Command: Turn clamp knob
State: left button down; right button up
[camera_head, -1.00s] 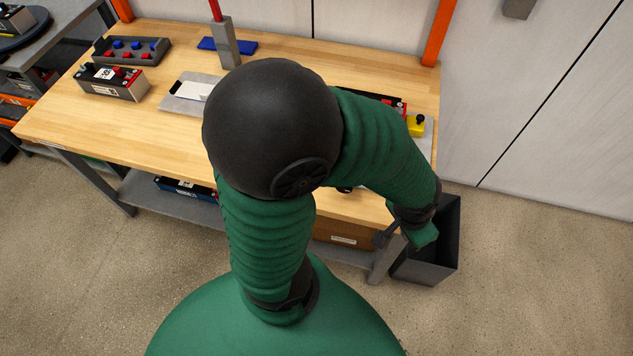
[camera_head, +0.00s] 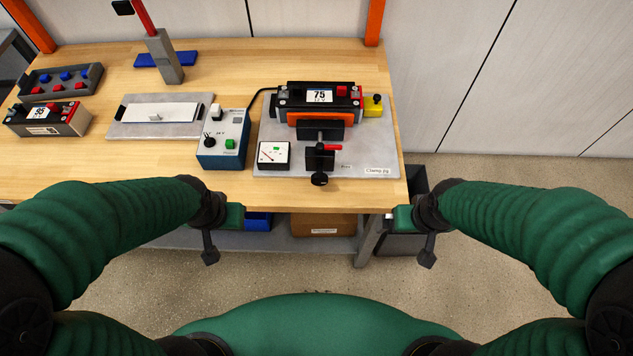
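The clamp jig (camera_head: 380,145) is a grey plate at the right of the bench. A black clamp knob (camera_head: 319,179) sticks out at its front, below a black block (camera_head: 320,157) with a red lever (camera_head: 333,147). A battery marked 75 (camera_head: 320,96) sits at the back of the jig, with an orange strip and black jaw in front. My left gripper (camera_head: 228,222) is at the bench's front edge, left of the knob. My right gripper (camera_head: 408,222) is at the front edge, right of the knob. Both are apart from the knob; their fingers are unclear.
A blue meter box (camera_head: 223,138) and a white gauge (camera_head: 274,155) stand left of the knob. A yellow block with a black knob (camera_head: 373,106) is right of the battery. Another battery (camera_head: 47,119) and a tray (camera_head: 60,81) are far left. The bench front (camera_head: 265,193) is bare.

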aim_at(319, 179)
jog(key=l+u, duration=0.15)
jog(key=l, duration=1.6)
